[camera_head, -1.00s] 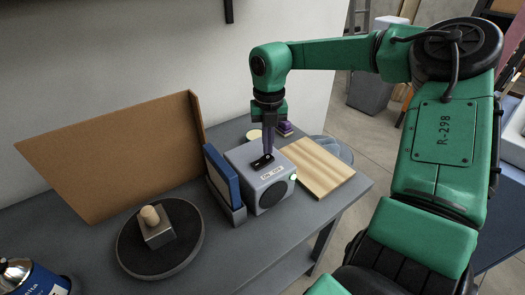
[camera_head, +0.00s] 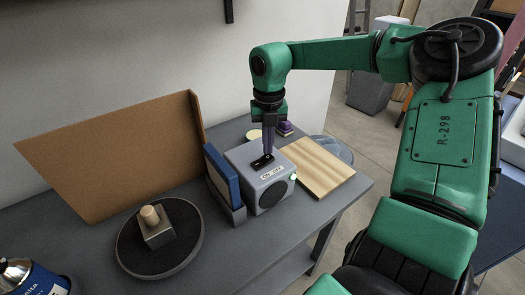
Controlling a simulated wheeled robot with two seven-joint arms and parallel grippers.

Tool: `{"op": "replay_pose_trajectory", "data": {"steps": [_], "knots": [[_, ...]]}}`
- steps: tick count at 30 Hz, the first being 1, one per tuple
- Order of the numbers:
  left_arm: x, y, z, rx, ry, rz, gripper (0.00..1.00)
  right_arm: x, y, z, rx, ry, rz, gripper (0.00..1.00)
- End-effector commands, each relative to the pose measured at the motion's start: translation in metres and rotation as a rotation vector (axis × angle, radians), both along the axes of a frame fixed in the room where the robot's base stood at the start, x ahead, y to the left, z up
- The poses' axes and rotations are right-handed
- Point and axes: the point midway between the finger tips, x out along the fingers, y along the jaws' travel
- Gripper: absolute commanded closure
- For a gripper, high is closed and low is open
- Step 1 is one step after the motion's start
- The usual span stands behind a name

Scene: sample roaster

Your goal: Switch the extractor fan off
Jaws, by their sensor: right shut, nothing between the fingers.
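The extractor fan (camera_head: 245,174) is a grey box on the table, with a dark round grille (camera_head: 272,195) and a small label on its front. A black rocker switch (camera_head: 262,162) sits on its top. A small green light (camera_head: 293,177) shows at the right edge of its front. My right gripper (camera_head: 268,151) points down over the box with its fingers shut and empty. The fingertips are at the switch; I cannot tell whether they touch it or hover just above. My left gripper is not in view.
A blue-edged panel in a grey holder (camera_head: 222,180) stands close left of the box. A wooden board (camera_head: 318,167) lies to its right. A brown board (camera_head: 110,160) stands behind a round dark turntable (camera_head: 185,250). A blue can (camera_head: 35,280) is at the lower left.

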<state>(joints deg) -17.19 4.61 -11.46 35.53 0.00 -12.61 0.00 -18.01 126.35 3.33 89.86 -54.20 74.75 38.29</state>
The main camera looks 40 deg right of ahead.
Motion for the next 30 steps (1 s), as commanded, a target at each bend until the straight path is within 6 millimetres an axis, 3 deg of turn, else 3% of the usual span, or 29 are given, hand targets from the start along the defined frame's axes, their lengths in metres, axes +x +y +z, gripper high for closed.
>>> {"op": "replay_pose_trajectory", "data": {"steps": [30], "knots": [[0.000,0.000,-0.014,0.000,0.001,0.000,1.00,0.000,0.000,-0.017,0.001,0.001,0.000,1.00]]}}
